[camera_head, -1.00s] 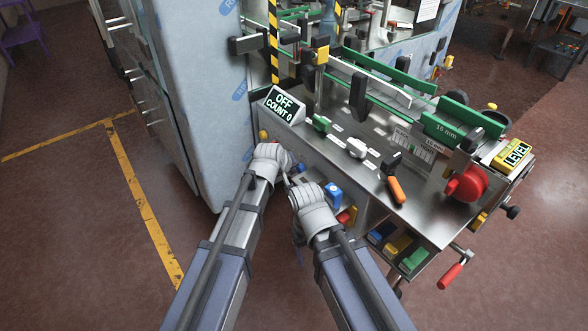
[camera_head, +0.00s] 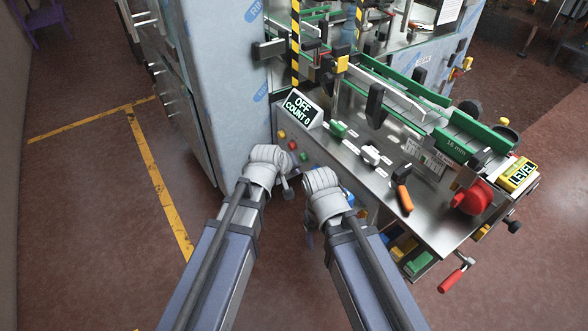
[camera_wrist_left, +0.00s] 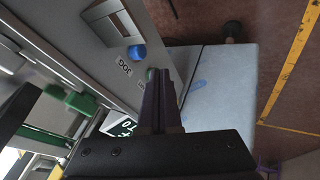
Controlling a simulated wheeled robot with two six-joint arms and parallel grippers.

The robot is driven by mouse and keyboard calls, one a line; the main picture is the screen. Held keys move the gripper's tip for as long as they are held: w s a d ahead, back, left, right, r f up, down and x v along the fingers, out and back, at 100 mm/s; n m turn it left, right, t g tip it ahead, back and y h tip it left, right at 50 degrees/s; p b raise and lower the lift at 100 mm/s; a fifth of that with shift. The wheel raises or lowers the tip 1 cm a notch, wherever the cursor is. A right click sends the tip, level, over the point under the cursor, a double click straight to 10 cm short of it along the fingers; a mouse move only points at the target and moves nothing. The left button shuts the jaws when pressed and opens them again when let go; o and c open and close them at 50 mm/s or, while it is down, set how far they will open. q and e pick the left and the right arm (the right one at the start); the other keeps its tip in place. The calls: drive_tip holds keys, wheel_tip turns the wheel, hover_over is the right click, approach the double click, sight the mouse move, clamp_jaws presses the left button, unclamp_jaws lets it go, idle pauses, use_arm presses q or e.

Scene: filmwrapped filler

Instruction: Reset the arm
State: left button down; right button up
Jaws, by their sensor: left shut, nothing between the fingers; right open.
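My left gripper (camera_head: 287,188) is in front of the machine's front panel, below the coloured buttons (camera_head: 292,145). Its wrist is the higher of the two. In the left wrist view its dark fingers (camera_wrist_left: 161,95) are together with nothing between them, near a green button (camera_wrist_left: 151,74) and a blue knob (camera_wrist_left: 137,52); I cannot tell whether they touch the panel. My right gripper (camera_head: 310,232) is lower and to the right, beside the machine's open lower shelf. It is open, but its fingers are mostly hidden by its own wrist.
A sign (camera_head: 299,108) reads "OFF COUNT 0" on the steel worktop (camera_head: 345,160). An orange-handled tool (camera_head: 404,198), a red knob (camera_head: 473,198) and a red-handled crank (camera_head: 452,279) are at the right. A tall grey cabinet (camera_head: 215,80) stands left. Floor is clear at left.

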idle(0.5)
use_arm(q)
drive_tip(key=s+a+f+m+g+y+p, duration=0.1)
drive_tip(key=s+m+g+y, duration=0.1)
drive_tip(key=s, duration=0.8)
drive_tip(key=s+a+f+m+g+y, duration=0.1)
drive_tip(key=s+m+g, duration=0.4)
drive_tip(key=s, duration=0.5)
drive_tip(key=shift+a+f+m+y+p, duration=0.4)
drive_tip(key=shift+a+m+y, duration=0.1)
drive_tip(key=shift+a+y, duration=0.2)
